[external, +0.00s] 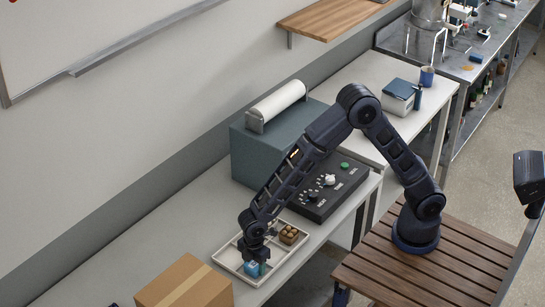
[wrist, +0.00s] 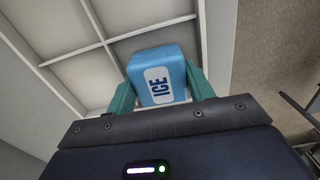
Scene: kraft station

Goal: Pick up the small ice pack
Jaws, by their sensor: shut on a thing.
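The small ice pack (wrist: 158,75) is a blue block with a white label reading "ICE". In the wrist view it sits between the two green fingers of my gripper (wrist: 163,92), which is shut on it. In the external view the ice pack (external: 252,269) shows as a small blue patch below my gripper (external: 254,262), at the divided white tray (external: 228,261). I cannot tell whether the pack touches the tray floor. The compartments seen beside it in the wrist view are empty.
A brown item with round tops (external: 289,234) stands in the tray's far part. A cardboard box (external: 185,284) is close on the left. A black control panel (external: 328,187) and a blue-grey machine (external: 268,140) stand behind the tray. The bench's left stretch (external: 130,245) is clear.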

